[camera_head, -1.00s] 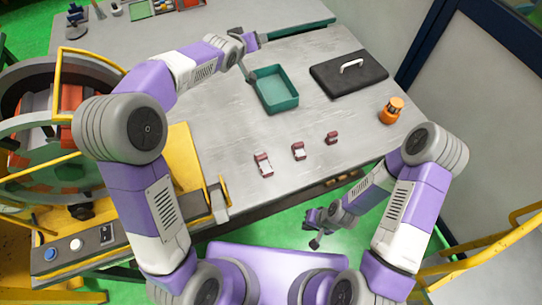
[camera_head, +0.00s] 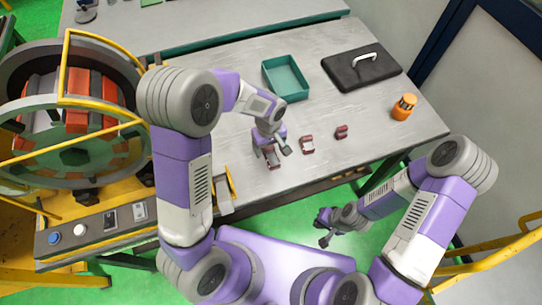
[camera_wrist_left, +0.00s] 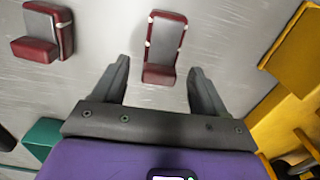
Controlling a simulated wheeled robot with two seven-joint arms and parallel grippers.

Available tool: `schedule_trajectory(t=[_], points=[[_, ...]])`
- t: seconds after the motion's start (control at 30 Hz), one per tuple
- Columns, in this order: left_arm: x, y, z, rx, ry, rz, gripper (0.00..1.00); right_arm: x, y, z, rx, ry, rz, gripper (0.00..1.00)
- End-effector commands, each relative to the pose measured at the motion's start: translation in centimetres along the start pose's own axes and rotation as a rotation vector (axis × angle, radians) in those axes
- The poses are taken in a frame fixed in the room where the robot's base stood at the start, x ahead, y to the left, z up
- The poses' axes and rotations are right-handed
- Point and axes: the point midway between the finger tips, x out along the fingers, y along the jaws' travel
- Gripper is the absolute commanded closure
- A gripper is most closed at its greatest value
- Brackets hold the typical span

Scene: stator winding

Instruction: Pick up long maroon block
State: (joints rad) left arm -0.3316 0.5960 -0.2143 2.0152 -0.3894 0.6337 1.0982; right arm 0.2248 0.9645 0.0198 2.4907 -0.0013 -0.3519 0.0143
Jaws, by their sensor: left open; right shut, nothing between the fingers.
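The long maroon block (camera_wrist_left: 165,47) has maroon ends and a grey middle. It lies on the table just ahead of my left gripper (camera_wrist_left: 158,82), between the lines of its two spread fingers and not gripped. In the head view the long maroon block (camera_head: 274,161) is partly hidden by my left gripper (camera_head: 272,148), which is open above it. A middle-sized maroon block (camera_head: 307,145) and a small maroon block (camera_head: 341,132) lie to its right. The middle-sized block also shows in the left wrist view (camera_wrist_left: 45,35). My right gripper (camera_head: 325,229) is shut and empty, off the table's front edge.
A teal tray (camera_head: 286,80) stands empty behind the blocks. A black case (camera_head: 361,70) with a white handle and an orange object (camera_head: 403,107) are at the right. The yellow-framed stator machine (camera_head: 75,115) stands left of the table.

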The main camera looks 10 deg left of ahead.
Motion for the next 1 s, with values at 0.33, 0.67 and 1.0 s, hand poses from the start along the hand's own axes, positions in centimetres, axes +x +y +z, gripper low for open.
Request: schedule_trajectory(t=[0.33,0.67,1.0], points=[[1.18,0.05,0.0,0.002,0.002,0.002,0.28,0.16,0.06,-0.01,0.0,0.0,0.0,1.0],[1.16,0.05,0.01,0.002,0.001,0.002,0.75,0.16,0.06,-0.02,0.0,0.0,0.0,1.0],[1.09,0.13,0.01,0.003,0.002,0.004,1.0,0.16,0.06,-0.01,0.0,0.0,0.0,1.0]])
